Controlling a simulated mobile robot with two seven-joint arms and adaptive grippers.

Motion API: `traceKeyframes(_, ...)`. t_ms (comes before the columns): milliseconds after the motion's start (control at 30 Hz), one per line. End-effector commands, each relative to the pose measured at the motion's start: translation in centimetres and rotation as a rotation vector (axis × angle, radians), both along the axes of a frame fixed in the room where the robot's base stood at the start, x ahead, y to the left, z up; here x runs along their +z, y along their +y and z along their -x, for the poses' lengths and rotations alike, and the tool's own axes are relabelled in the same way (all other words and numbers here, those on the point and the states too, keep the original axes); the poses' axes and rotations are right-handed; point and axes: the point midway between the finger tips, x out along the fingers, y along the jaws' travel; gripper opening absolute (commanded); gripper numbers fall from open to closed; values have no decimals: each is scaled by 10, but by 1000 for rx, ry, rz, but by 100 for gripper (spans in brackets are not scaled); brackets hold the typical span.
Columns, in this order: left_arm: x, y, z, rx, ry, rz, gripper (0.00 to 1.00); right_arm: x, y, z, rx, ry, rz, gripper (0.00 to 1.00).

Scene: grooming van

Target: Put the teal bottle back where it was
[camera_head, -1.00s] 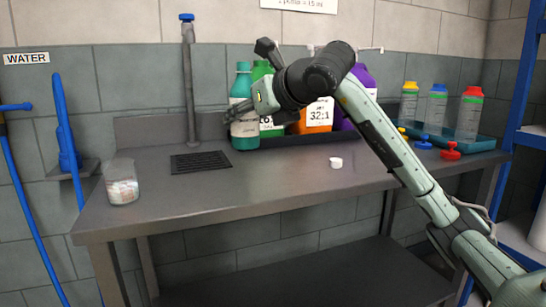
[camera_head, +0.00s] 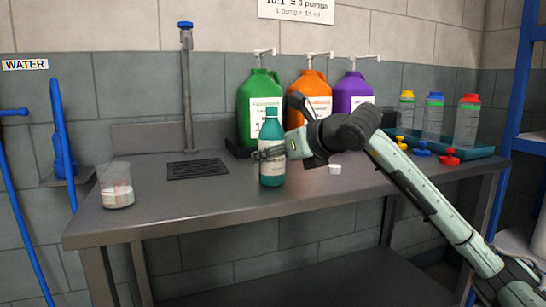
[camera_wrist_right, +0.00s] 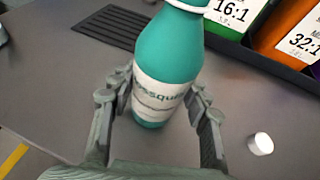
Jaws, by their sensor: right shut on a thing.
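The teal bottle (camera_head: 271,165) has a white label and stands upright at the front middle of the metal bench, in front of the green jug. My right gripper (camera_head: 268,153) is shut on it around the label, coming in from the right. In the right wrist view the teal bottle (camera_wrist_right: 168,62) shows between the two fingers of my right gripper (camera_wrist_right: 158,105). Its base looks at or very near the bench top; I cannot tell if it touches. My left gripper is not in view.
Green (camera_head: 259,107), orange (camera_head: 310,90) and purple (camera_head: 352,92) pump jugs stand in a black tray at the back. A white cap (camera_head: 335,168) lies right of the bottle. A clear jar (camera_head: 117,186) stands at left. A drain grate (camera_head: 198,166) lies behind; bench room between is clear.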

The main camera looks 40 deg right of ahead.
Motion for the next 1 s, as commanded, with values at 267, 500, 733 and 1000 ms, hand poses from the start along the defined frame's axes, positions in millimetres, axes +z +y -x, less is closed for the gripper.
traceKeyframes(267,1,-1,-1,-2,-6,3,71,1,0,0,0,-2,0,13)
traceKeyframes(500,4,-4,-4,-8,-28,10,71,0,0,0,0,0,0,53)
traceKeyframes(733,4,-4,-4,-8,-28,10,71,0,0,0,0,0,0,67)
traceKeyframes(1000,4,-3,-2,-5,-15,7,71,1,0,0,0,0,0,67)
